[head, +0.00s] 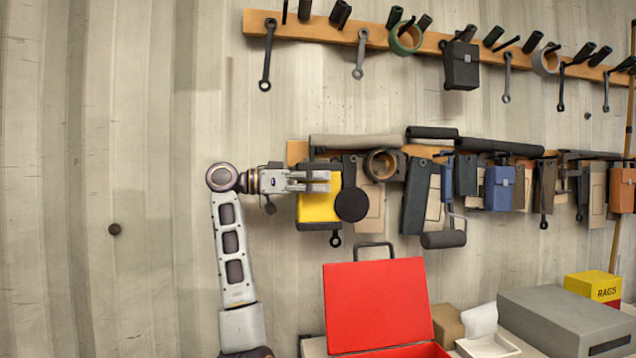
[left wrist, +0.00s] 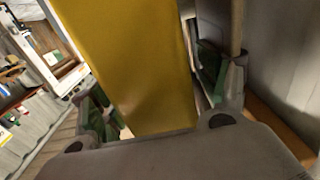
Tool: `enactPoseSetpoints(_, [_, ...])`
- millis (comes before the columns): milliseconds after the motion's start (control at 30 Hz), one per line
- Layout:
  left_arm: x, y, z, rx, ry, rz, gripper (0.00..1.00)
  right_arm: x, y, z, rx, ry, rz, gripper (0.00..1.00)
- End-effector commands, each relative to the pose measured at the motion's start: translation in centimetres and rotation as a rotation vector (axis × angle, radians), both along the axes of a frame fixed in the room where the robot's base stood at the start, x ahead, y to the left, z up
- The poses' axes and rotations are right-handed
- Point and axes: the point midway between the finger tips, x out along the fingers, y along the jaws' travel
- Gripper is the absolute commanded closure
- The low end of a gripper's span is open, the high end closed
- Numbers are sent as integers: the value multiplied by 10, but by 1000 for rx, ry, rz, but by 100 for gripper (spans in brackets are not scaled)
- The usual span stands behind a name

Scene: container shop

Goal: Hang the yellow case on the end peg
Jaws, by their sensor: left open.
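The yellow case (head: 320,210) is upright at the left end of the lower wooden rail (head: 297,152), with a dark top edge. In the left wrist view the case (left wrist: 130,60) stands between the two fingers with their green pads. My left gripper (head: 326,181) reaches in from the left across the upper part of the case. Its jaws are open around the case, with a gap showing at the right finger. The end peg is hidden behind the case and gripper, so I cannot tell whether the case bears on it. My right gripper is out of view.
A dark round paddle (head: 351,205) hangs close at the case's right, with a tape roll (head: 381,165) beyond it. An open red toolbox (head: 378,305) stands below. An upper rail (head: 330,30) holds wrenches and a black case (head: 461,65).

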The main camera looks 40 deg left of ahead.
Motion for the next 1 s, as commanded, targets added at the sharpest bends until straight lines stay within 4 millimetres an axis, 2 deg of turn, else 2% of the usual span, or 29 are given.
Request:
enactPoseSetpoints(267, [-11, 10, 0, -1, -1, 2, 25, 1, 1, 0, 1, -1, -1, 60])
enactPoseSetpoints(800, [-71, 57, 1, 0, -1, 3, 25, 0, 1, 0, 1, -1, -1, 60])
enactPoseSetpoints(1000, [-87, 70, 0, 1, -1, 1, 25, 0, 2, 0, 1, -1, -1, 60])
